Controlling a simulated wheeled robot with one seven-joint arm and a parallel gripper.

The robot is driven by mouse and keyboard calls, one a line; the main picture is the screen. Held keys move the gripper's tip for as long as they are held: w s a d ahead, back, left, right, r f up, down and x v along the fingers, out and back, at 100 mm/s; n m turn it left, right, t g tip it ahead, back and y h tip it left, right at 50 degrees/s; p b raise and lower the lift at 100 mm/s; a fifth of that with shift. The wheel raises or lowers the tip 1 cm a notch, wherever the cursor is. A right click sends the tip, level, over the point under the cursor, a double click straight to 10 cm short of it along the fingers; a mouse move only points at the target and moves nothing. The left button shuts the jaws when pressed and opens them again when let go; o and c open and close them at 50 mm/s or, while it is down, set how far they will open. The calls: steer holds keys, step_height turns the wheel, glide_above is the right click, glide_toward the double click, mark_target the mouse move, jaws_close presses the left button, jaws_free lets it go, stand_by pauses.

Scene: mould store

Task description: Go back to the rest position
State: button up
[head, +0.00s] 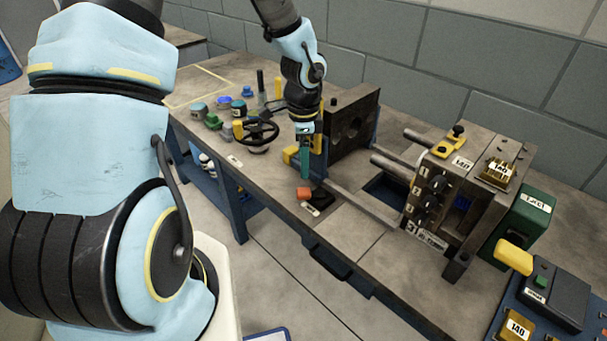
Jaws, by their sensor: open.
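My gripper (305,168) hangs at the end of my arm, pointing down over the workbench (225,95), left of the mould machine (455,195). Its teal finger shows from the side, and the jaws are open. No object is seen held between them.
A black handwheel (256,133) and several small coloured pots and caps stand left of the gripper.

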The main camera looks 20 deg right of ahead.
steer(key=shift+r, duration=0.8)
steer(key=s+a+r+n, duration=0.1)
steer(key=a+r+n, duration=0.2)
steer(key=a+n, duration=0.3)
steer(key=s+a+r+n+t, duration=0.1)
steer(key=a+r+n, duration=0.3)
steer(key=a+n, duration=0.3)
steer(key=s+a+r+n, duration=0.2)
steer(key=a+r+n, duration=0.2)
steer(key=a, duration=0.6)
steer(key=shift+a+r+n+t, duration=0.2)
steer(key=shift+n+t, duration=0.1)
steer(key=shift+n, duration=0.9)
